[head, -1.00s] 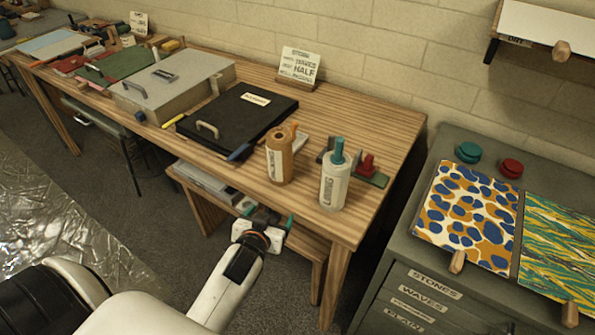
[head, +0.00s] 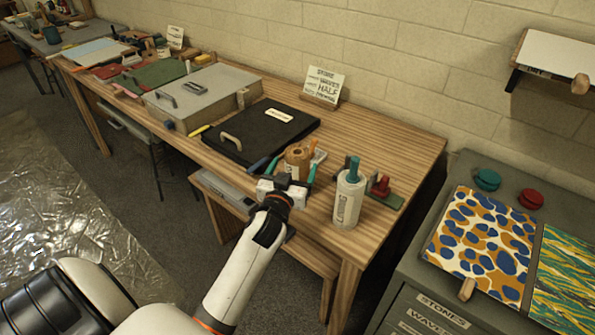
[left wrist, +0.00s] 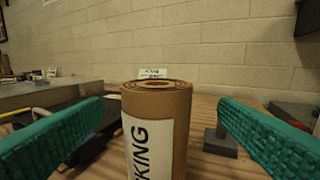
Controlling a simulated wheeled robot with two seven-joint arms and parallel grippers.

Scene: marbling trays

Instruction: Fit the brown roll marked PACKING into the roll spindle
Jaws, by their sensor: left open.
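The brown roll (head: 298,153) stands upright on the wooden table, partly hidden by my left gripper (head: 292,170). In the left wrist view the roll (left wrist: 157,100) stands between the two teal fingers, its white label showing "KING". The fingers are open, one on each side, with gaps to the roll. A low stand with a green base (head: 392,200), a dark upright and a red part sits right of the roll, behind a white bottle-like roll. I cannot tell for sure whether this stand is the roll spindle. My right gripper is not in view.
The white roll with a teal top (head: 348,204) stands close to the right of my gripper. A black lidded tray (head: 291,138) lies to the left, and a sign (head: 323,85) stands behind. A grey cabinet (head: 452,170) is at the right. The table's right rear is clear.

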